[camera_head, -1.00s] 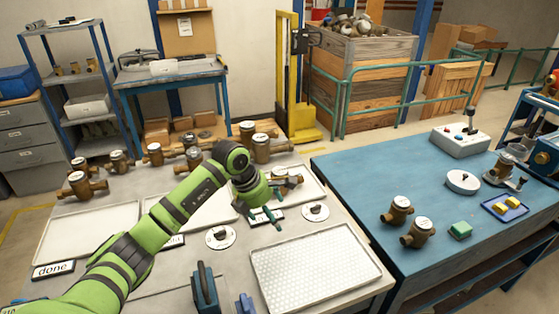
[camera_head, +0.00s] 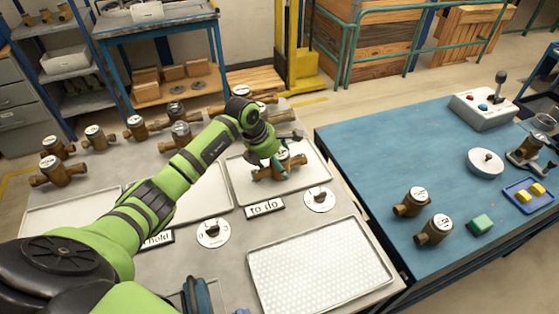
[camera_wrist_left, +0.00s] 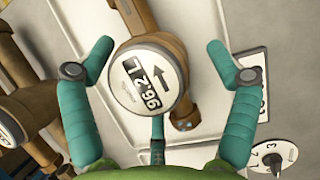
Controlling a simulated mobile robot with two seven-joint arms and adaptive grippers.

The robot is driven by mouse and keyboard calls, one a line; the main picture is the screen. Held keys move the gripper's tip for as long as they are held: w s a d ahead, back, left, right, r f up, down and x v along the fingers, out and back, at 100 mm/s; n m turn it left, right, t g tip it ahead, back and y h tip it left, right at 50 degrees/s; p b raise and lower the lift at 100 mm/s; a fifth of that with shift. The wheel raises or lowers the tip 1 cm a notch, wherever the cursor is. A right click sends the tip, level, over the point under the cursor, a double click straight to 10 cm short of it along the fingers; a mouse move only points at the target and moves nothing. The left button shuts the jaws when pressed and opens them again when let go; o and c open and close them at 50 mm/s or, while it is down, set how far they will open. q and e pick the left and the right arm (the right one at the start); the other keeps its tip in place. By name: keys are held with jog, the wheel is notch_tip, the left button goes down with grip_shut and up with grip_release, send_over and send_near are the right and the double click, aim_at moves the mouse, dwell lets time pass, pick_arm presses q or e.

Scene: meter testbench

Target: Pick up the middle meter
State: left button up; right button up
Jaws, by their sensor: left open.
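A brass meter (camera_head: 268,172) with a round white face lies on the white tray (camera_head: 240,185) behind the "to do" sign. Contact with the meter is not seen. My right gripper is out of view.
Several brass meters (camera_head: 97,138) stand along the table's back; parts of others (camera_wrist_left: 8,128) show in the left wrist view. A dial (camera_head: 319,199) sits beside the sign (camera_head: 264,208). An empty perforated tray (camera_head: 320,265) lies in front. The blue table (camera_head: 370,150) holds two more meters.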

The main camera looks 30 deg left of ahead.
pick_arm(q)
jog(key=shift+x, duration=1.3)
jog(key=c, duration=1.6)
jog(key=shift+w+r, duration=0.1)
jog(key=shift+c, duration=0.3)
